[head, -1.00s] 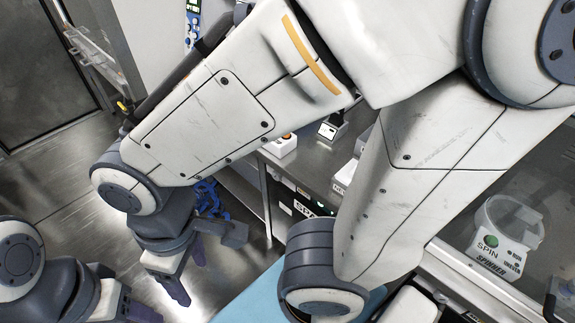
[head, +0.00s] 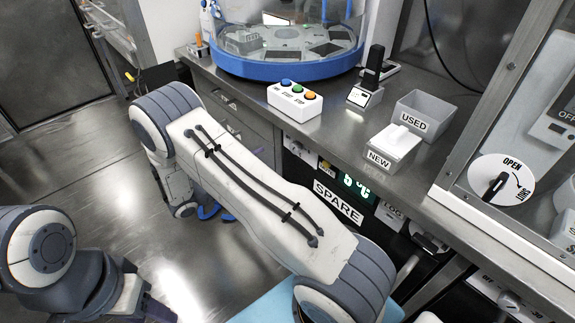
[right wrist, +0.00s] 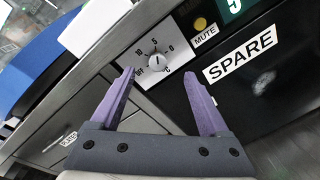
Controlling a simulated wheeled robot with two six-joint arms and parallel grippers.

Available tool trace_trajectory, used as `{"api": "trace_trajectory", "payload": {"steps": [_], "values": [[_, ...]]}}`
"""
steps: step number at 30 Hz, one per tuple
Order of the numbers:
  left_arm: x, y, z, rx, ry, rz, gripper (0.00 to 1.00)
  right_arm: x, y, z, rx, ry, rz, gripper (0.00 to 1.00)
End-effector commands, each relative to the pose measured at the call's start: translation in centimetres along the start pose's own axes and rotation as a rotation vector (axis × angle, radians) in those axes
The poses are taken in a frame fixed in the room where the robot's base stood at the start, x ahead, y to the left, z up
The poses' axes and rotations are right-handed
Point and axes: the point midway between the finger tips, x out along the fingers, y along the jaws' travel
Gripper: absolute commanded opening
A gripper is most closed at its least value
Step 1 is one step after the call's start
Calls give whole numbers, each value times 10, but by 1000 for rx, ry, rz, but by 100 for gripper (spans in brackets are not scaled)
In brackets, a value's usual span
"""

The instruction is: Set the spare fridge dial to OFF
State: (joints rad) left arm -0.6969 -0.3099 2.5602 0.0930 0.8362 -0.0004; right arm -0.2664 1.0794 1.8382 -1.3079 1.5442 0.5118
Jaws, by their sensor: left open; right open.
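The spare fridge dial (right wrist: 157,60) is a round pale knob on a white plate marked OFF, 10, 5, 0. Its mark seems to point near 5. The dial's plate (head: 301,153) also shows in the head view, partly hidden by my right arm. The SPARE label (right wrist: 241,54) is right of the dial in the wrist view. My right gripper (right wrist: 160,73) is open and empty, its purple fingertips on either side of the dial in the picture. I cannot tell the remaining distance. My left gripper (head: 150,307) is at the lower left, mostly cut off, away from the fridge.
A yellow MUTE button (right wrist: 200,24) and a green display (head: 357,187) are near the dial. Above, the counter holds a button box (head: 294,100), a NEW box (head: 393,148) and a USED bin (head: 424,113). Drawers (head: 235,118) are left of the fridge. Open floor lies left.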

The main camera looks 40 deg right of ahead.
Motion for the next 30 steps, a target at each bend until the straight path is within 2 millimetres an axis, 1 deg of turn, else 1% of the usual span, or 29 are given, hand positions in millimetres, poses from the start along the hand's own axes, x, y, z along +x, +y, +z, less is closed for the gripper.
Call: {"api": "trace_trajectory", "payload": {"steps": [1,3,6,8,11,18,21,25,30], "values": [[11,-1,0,0,0,0,50,8,-9,-17,-8,-12,36,79],[14,-1,1,0,0,0,50,13,-11,-27,-9,-20,73,79],[15,-1,1,0,0,0,50,19,-11,-33,-10,-22,100,79],[15,-1,1,0,1,0,50,24,-10,-34,-10,-24,103,79],[14,-1,1,0,1,0,50,38,-9,-32,-10,-25,102,79],[15,-1,1,0,1,0,50,83,-4,-31,-10,-24,100,79],[16,-1,1,0,1,0,50,98,-3,-31,-11,-23,100,79],[16,-1,1,0,0,0,50,113,-1,-31,-11,-23,101,79],[16,-1,1,0,0,0,50,120,0,-31,-11,-22,103,79]]}}
